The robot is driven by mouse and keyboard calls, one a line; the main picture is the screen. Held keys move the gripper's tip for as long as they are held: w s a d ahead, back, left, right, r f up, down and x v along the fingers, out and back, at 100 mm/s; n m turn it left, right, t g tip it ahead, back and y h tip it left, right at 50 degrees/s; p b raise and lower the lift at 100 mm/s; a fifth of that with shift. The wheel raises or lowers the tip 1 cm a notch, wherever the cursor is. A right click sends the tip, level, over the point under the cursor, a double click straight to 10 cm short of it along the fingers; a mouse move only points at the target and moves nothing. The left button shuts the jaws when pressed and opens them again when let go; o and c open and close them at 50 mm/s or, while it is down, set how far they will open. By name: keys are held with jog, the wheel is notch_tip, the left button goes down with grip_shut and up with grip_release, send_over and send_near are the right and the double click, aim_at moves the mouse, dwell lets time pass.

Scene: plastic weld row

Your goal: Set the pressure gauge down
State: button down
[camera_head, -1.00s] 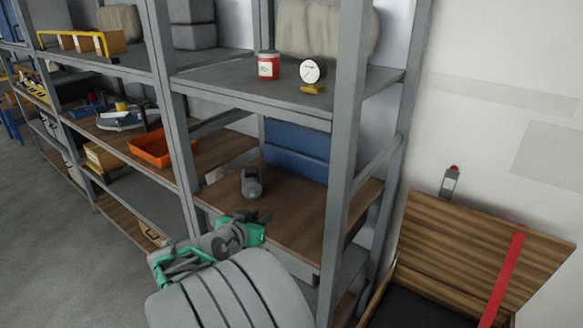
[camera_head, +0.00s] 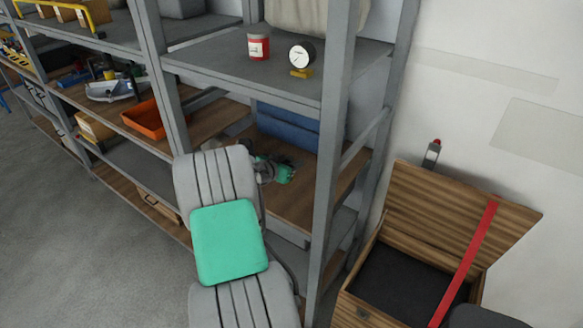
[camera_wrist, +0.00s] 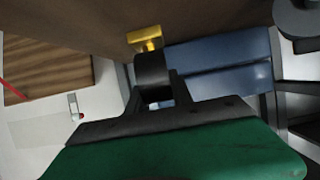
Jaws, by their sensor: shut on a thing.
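My gripper (camera_head: 282,171) is inside the middle bay, over the wooden shelf (camera_head: 290,205) and in front of the blue bin (camera_head: 288,128). In the wrist view my gripper (camera_wrist: 157,92) is shut on a pressure gauge, a dark round body (camera_wrist: 153,70) with a brass foot (camera_wrist: 145,38). This view is upside down, and the foot points at the brown shelf board (camera_wrist: 90,18). I cannot tell whether it touches the board. In the head view the held gauge is hidden or too small to make out. Another white-dial gauge (camera_head: 301,55) with a brass foot stands on the grey shelf above.
A red jar (camera_head: 258,46) stands beside the upper gauge. The rack's front post (camera_head: 333,150) is right of my gripper. A grey rounded object (camera_wrist: 296,18) is at the wrist view's corner. An orange tray (camera_head: 143,119) lies left. An open wooden chest (camera_head: 450,215) stands right.

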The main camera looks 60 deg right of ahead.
jog(key=f, duration=0.1)
jog(key=f+p, duration=0.1)
jog(key=f, duration=0.1)
jog(key=shift+w+d+f, duration=0.2)
jog(key=shift+d, duration=0.1)
jog(key=shift+f, duration=0.35)
jog(key=c, duration=1.1)
grip_release()
